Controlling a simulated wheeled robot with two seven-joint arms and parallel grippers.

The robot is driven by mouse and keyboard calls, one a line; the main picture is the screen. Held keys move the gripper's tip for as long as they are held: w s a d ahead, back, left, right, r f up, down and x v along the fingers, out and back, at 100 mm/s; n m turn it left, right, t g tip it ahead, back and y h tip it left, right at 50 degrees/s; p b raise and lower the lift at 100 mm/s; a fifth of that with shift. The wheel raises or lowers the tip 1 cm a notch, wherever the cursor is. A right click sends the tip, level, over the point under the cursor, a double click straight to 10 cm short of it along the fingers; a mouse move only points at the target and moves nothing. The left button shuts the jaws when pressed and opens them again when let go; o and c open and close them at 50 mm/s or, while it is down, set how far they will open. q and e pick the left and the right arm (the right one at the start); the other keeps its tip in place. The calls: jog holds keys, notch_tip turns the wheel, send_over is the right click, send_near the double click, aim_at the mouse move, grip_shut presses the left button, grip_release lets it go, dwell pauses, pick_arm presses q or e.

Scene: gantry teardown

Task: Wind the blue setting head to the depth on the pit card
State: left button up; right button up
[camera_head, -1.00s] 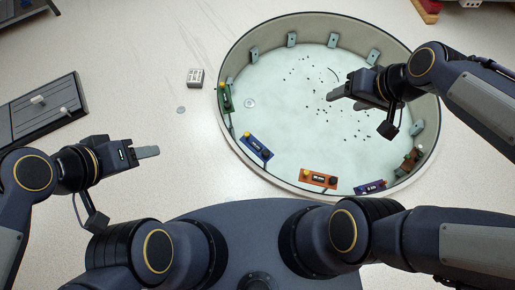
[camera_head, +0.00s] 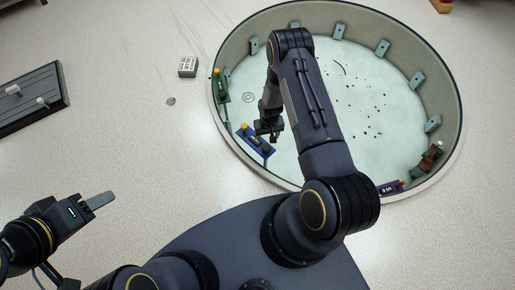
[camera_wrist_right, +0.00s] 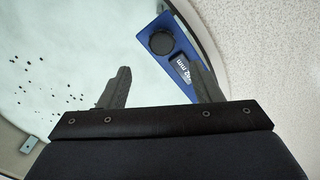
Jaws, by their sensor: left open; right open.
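The blue setting head (camera_head: 250,136) sits at the near-left inside rim of the round pit. In the right wrist view the blue head (camera_wrist_right: 180,52) shows a black round knob (camera_wrist_right: 162,42) and a small display with print too small to read for certain. My right gripper (camera_head: 268,134) is open above the blue head; in its wrist view the knob lies just beyond the fingers, not between them. A small grey-white block with dark print (camera_head: 188,67), possibly the pit card, stands on the floor left of the pit; its print is unreadable. My left gripper (camera_head: 98,199) is open and empty.
The round pit (camera_head: 452,140) has a raised rim with several grey brackets. A green head (camera_head: 220,88) and a purple head (camera_head: 391,188) sit along its rim. A grey panel (camera_head: 35,98) lies at the far left. My right arm covers the pit's near middle.

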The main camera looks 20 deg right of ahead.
aim_at(267, 147)
jog(key=f, duration=0.3)
jog(key=f+b, duration=0.1)
jog(key=f, duration=0.2)
jog(key=f+b, duration=0.1)
jog(key=f, duration=0.2)
jog(key=shift+s+a, duration=0.15)
jog(key=shift+a, duration=0.1)
jog(key=shift+c, duration=0.5)
jog(key=c, duration=0.9)
jog(key=shift+b, duration=0.35)
